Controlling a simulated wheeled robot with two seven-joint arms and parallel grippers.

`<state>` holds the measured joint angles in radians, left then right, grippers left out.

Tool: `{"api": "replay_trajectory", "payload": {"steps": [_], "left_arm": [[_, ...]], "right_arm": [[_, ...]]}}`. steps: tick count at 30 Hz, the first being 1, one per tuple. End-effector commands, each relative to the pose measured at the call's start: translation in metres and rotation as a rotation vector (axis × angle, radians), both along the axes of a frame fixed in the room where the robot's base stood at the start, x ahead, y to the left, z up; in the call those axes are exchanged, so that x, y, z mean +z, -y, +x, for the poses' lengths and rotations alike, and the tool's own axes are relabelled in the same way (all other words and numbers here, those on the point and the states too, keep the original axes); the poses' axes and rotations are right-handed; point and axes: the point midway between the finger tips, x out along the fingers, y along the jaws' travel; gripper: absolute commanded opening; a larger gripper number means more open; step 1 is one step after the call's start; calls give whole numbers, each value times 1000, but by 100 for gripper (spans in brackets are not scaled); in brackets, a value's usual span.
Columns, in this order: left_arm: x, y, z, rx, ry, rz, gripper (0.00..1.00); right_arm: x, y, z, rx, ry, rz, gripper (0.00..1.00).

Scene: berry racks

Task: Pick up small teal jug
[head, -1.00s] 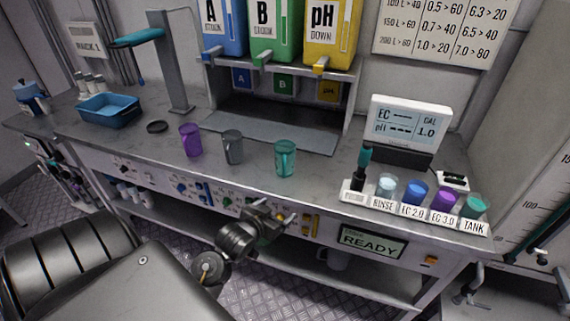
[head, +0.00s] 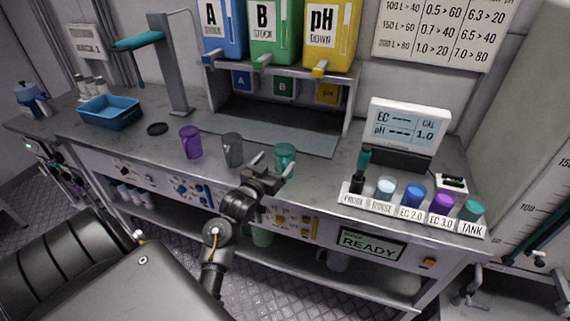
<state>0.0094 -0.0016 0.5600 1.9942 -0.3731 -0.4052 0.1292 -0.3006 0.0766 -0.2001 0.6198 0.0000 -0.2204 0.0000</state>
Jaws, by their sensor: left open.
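The small teal jug (head: 285,155) stands upright on the grey counter, right of a grey jug (head: 232,150) and a purple jug (head: 190,142). My left gripper (head: 273,163) is open at the jug's near side, its two fingers pointing toward it. One finger is left of the jug and the other is in front of its lower right part. I cannot tell whether either finger touches it. My right gripper is not in view.
A label strip (head: 412,216) with several small cups stands to the right, before the meter (head: 408,122). A blue tray (head: 110,111) and a black disc (head: 157,128) are at left. The dispenser rack (head: 276,120) stands behind the jugs.

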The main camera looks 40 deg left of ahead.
Motion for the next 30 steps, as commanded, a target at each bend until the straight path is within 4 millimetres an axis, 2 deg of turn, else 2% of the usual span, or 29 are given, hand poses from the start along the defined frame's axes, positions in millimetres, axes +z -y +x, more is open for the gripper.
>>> {"api": "replay_trajectory", "payload": {"steps": [5, 11, 15, 24, 30], "left_arm": [[1, -1, 4, 0, -1, 0, 86], [6, -8, 31, 0, 0, -3, 86], [3, -11, 47, 0, -1, -1, 86], [1, -13, 51, 1, -2, 1, 86], [1, -12, 51, 1, -2, 1, 59]], "right_arm": [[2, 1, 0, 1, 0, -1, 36], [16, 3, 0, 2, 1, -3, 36], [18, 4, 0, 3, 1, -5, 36], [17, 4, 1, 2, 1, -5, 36], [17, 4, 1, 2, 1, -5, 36]]}}
